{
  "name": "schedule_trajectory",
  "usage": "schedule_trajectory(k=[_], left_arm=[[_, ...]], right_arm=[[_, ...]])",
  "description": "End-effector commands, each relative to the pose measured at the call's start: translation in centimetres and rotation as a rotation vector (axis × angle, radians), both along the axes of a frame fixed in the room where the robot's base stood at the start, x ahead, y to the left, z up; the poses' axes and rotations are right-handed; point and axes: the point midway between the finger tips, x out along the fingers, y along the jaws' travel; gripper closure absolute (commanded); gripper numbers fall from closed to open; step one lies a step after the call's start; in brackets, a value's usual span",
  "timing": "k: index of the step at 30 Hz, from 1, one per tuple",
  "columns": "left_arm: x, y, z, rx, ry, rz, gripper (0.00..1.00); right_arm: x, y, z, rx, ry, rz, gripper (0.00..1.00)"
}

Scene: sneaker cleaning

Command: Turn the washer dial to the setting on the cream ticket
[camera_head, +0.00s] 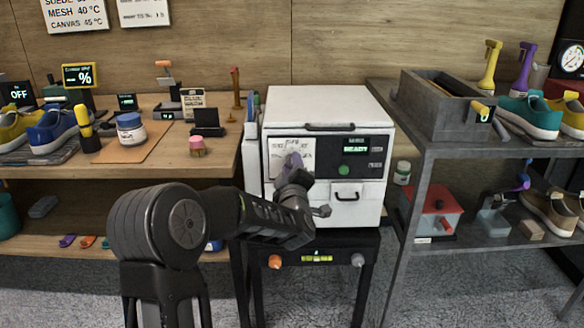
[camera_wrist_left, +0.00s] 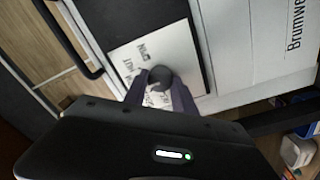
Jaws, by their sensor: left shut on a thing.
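The white washer (camera_head: 282,105) stands in the middle of the head view on a dark stand. A pale dial plate (camera_head: 276,149) is on its front left. My left gripper (camera_head: 294,163) reaches up to this plate and hides most of the dial. In the left wrist view, the dark round dial (camera_wrist_left: 160,76) sits between the purple fingers of my left gripper (camera_wrist_left: 158,92), which is shut on it. The fingers cover part of the plate's lettering. A cream card (camera_head: 193,97) stands on the left bench; its small print is too fine to read for certain.
The washer has a lit display (camera_head: 356,146), a green button (camera_head: 344,170) and a drawer handle (camera_head: 347,197). A grey shelf (camera_head: 425,150) stands close on the right, and the wooden bench (camera_head: 222,140) on the left. Shoes and bottles stand on both.

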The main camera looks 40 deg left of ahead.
Motion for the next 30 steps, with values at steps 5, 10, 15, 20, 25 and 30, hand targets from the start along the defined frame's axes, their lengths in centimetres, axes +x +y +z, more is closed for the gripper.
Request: schedule_trajectory(k=[5, 10, 15, 20, 25, 30], left_arm=[[0.0, -0.1, -0.1, -0.002, 0.003, -0.001, 1.00], [0.0, -0.1, -0.1, -0.002, 0.003, -0.001, 0.64], [0.0, 0.0, -0.1, -0.002, 0.001, -0.001, 0.50], [0.0, 0.0, -0.1, -0.002, 0.000, 0.000, 0.46], [-0.1, -0.1, 0.0, -0.001, 0.000, -0.001, 0.46], [-1.1, -1.0, -0.1, -0.001, 0.000, -0.002, 0.46]], right_arm=[[0.0, 0.0, 0.0, 0.000, 0.000, 0.000, 0.12], [0.0, 0.0, 0.0, 0.000, 0.000, 0.000, 0.12], [0.0, 0.0, 0.0, 0.000, 0.000, 0.000, 0.12], [0.0, 0.0, 0.0, 0.000, 0.000, 0.000, 0.12], [0.0, 0.0, 0.0, 0.000, 0.000, 0.000, 0.12], [0.0, 0.0, 0.0, 0.000, 0.000, 0.000, 0.12]])
